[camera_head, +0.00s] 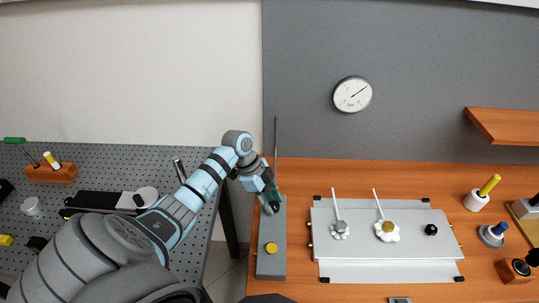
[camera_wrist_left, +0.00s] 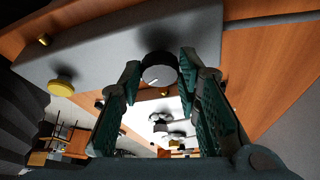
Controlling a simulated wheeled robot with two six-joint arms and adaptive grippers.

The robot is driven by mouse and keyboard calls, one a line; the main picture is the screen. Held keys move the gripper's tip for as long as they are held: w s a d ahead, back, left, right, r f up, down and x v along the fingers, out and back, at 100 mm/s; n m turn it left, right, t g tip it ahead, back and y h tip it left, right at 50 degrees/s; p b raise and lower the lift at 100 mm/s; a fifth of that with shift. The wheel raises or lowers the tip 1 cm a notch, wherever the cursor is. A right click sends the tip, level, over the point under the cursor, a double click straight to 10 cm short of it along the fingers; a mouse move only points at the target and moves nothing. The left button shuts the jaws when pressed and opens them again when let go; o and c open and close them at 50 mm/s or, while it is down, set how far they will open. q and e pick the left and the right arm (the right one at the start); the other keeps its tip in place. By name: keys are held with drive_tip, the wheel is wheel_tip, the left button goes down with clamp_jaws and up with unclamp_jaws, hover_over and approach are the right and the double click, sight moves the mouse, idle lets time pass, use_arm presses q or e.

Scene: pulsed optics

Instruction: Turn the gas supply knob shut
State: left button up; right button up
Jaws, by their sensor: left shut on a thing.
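A long grey box (camera_head: 266,264) stands at the left end of the wooden bench. It carries a yellow knob (camera_head: 271,249) towards its front, also seen at the left of the left wrist view (camera_wrist_left: 62,83). A black round knob (camera_wrist_left: 157,69) with a white pointer line is on the same box, apparently the gas supply knob. My left gripper (camera_head: 272,207) is over the rear part of the box. In the left wrist view its two green-padded fingers (camera_wrist_left: 160,72) are shut on the black knob, one on each side. The right gripper is not in view.
A white plate (camera_head: 345,271) with white fittings and a small black knob (camera_head: 431,229) lies right of the box. A thin upright rod (camera_head: 276,140) stands behind my gripper. A dark perforated table (camera_head: 120,165) is at the left, and a gauge (camera_head: 353,95) hangs on the wall.

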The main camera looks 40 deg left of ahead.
use_arm(q)
drive_tip(key=m+b, duration=0.1)
drive_tip(key=m+g+b, duration=0.1)
drive_tip(key=m, duration=0.1)
drive_tip(key=shift+w+f, duration=0.15)
drive_tip(key=shift+f, duration=0.05)
drive_tip(key=shift+m+g+b, duration=0.6)
drive_tip(key=shift+m+b, duration=0.05)
drive_tip(key=shift+m, duration=0.65)
drive_tip(key=shift+d+r, duration=0.1)
drive_tip(key=o, duration=1.1)
drive_tip(key=shift+w, duration=0.1)
drive_tip(key=shift+o, duration=0.2)
drive_tip(key=shift+r, duration=0.1)
